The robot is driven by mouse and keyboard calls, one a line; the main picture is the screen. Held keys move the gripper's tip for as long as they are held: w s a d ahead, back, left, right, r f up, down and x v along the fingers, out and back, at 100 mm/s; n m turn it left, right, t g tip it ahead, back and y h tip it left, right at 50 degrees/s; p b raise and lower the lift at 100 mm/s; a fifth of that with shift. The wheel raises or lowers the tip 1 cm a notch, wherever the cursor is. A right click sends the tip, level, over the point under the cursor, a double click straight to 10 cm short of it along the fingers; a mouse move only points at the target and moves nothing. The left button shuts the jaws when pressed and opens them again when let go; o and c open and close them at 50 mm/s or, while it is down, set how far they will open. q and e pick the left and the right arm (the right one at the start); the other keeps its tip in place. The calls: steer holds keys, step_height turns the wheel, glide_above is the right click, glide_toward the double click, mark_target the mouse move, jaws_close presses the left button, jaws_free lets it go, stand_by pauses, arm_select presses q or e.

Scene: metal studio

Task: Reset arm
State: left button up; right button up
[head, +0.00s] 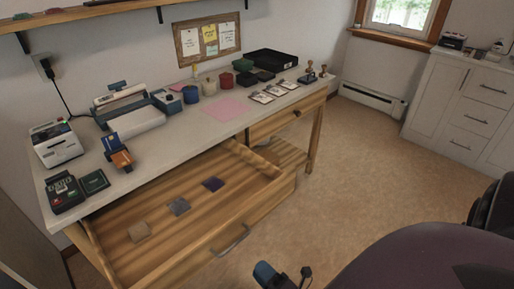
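My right gripper (284,276) shows only in part at the bottom edge of the head view, as blue and black parts in front of the open drawer. The frame cuts it off, and I cannot tell whether its fingers are open or shut. Nothing held shows in it. My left gripper is not in view.
A wooden drawer (196,229) is pulled out below the workbench (186,138), with three small square pieces inside. The bench holds a label printer (55,146), a card reader (64,192), a blue-orange tool (117,155), jars and a black tray (270,60). Carpet (370,160) is clear right of it.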

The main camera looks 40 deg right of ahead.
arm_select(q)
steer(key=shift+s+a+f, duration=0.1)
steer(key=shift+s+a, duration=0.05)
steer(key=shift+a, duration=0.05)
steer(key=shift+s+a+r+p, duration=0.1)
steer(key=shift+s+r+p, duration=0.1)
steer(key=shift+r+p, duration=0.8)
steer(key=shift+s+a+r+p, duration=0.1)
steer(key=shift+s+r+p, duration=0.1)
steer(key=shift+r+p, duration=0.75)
arm_select(e)
steer(key=s+d+r+m+g+h, duration=0.1)
steer(key=s+r+m+g, duration=0.5)
steer(key=m, duration=1.1)
steer(key=shift+s+g+p, duration=0.3)
steer(key=shift+s+g, duration=1.05)
steer(key=shift+g, duration=0.25)
